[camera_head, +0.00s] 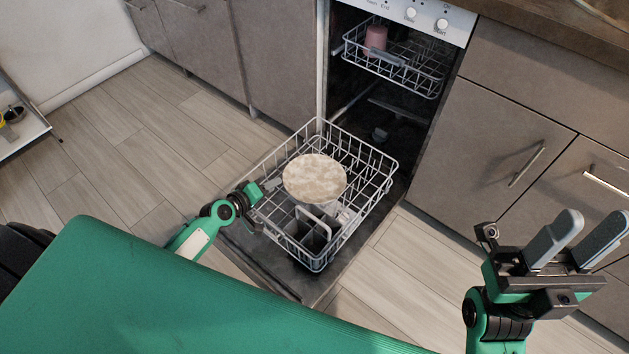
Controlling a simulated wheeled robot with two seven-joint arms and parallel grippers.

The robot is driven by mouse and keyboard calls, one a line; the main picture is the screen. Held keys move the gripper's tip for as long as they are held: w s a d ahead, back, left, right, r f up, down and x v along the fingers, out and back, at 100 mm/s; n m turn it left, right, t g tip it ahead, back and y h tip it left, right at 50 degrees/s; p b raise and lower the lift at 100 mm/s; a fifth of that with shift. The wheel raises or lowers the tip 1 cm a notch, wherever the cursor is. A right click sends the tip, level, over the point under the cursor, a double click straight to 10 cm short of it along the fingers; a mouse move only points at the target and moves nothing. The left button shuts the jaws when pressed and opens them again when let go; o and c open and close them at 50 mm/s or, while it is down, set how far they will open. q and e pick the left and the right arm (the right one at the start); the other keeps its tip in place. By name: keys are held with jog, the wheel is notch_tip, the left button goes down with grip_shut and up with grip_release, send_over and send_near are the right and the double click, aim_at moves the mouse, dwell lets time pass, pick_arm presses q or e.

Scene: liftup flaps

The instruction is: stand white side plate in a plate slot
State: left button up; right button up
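The side plate (314,178), pale and mottled beige-white, shows its broad face over the pulled-out lower dishwasher rack (391,168). My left gripper (276,184) is at the plate's left edge and appears shut on it; the fingertips are small and partly hidden there. The plate covers part of the rack's middle, so the slots beneath it are hidden. I cannot tell whether the plate touches the wires. My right gripper (578,240) is open and empty at the right, well away from the rack, its two grey fingers apart.
A grey cutlery basket (312,238) stands in the rack's near part. The open dishwasher door (247,240) lies under the rack. The upper rack (425,72) holds a pink cup (376,37). Cabinets flank the dishwasher; the floor at left is clear.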

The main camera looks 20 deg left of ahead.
aim_at(285, 179)
pick_arm(q)
jog(key=shift+b+x, duration=0.7)
jog(key=shift+x, duration=2.25)
jog(key=shift+r, duration=0.1)
grip_shut()
